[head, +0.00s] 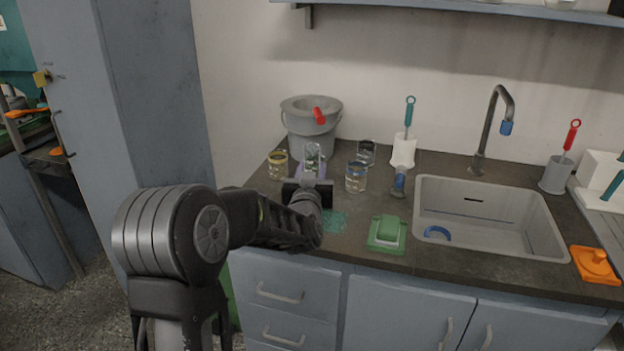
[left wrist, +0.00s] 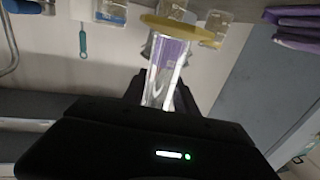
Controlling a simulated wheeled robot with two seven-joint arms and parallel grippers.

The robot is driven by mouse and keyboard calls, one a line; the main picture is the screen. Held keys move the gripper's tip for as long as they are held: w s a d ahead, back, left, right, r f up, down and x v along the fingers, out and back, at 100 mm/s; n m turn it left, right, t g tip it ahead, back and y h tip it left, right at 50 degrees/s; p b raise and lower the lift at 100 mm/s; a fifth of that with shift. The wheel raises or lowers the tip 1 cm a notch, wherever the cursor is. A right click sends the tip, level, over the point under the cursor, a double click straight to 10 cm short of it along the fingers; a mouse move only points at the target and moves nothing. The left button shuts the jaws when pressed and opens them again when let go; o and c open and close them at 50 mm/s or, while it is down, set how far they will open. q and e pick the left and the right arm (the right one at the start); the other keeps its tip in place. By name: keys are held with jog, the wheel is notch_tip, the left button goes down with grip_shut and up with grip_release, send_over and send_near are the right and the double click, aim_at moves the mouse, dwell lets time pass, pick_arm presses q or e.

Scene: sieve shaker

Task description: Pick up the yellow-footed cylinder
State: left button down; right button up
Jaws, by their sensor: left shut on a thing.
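In the left wrist view, a clear cylinder (left wrist: 162,82) with a wide yellow foot (left wrist: 160,27) stands between the fingers of my left gripper (left wrist: 160,98). The gripper is shut on its clear body, away from the foot. That view is turned over, so the foot points down toward the counter. Whether it touches the counter I cannot tell. In the head view my left gripper (head: 308,186) is over the counter, with the clear upper part of a vessel (head: 313,155) just behind it. The yellow foot is hidden there. My right gripper is not in view.
Beakers stand close on both sides: a yellowish one (head: 278,166) left, a bluish one (head: 356,178) right. A grey bucket (head: 311,125) is behind. A green-and-white item (head: 387,234) lies front right, beside the sink (head: 490,200).

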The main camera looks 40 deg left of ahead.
aim_at(311, 158)
pick_arm(q)
jog(key=shift+r, duration=2.05)
jog(key=shift+r+p, duration=0.1)
jog(key=shift+p, duration=0.2)
